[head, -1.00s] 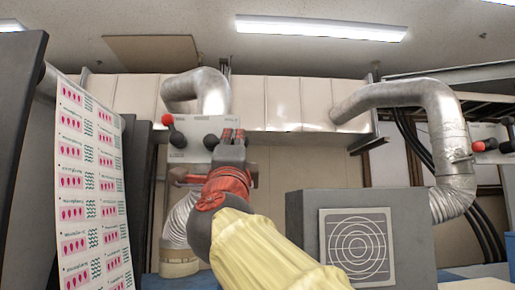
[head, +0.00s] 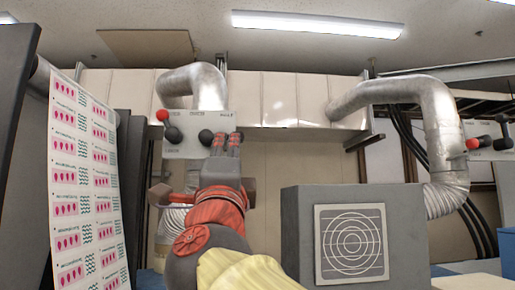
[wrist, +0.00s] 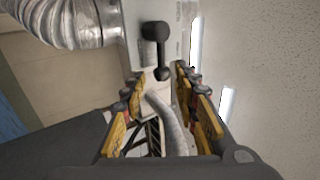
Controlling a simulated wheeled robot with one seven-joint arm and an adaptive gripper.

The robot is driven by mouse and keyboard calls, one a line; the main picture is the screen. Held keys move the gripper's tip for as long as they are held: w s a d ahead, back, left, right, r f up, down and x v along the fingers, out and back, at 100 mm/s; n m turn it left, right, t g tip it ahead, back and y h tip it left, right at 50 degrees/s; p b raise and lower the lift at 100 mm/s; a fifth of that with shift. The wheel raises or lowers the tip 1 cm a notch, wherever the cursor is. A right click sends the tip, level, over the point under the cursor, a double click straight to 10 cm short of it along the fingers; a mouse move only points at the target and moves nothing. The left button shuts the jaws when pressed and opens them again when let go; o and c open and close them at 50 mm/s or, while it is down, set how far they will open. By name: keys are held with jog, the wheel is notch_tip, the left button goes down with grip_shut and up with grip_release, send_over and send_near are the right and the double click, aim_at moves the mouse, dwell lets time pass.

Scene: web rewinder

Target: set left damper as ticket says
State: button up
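The left damper panel (head: 185,150) is a pale plate under the left duct in the head view. It carries a black lever (head: 174,134) with a red knob (head: 162,115) at its upper left, and another black lever (head: 206,137) beside my gripper (head: 227,141). My gripper hides the panel's right part. In the wrist view my gripper (wrist: 159,74) is open, its fingers apart with nothing held. A black lever (wrist: 156,48) on the panel stands ahead, its lower end between the fingertips in the picture; contact cannot be told. I see no readable ticket.
A printed web (head: 85,190) hangs at the left by dark uprights. A grey machine box (head: 300,240) with a ringed target plate (head: 351,243) stands at lower right. A second panel (head: 490,140) with levers is at far right. Silver ducts (head: 440,120) run above.

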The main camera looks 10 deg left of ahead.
jog(key=v, duration=0.5)
jog(key=shift+s+f, duration=0.1)
jog(key=shift+s, duration=0.05)
dwell(0.4)
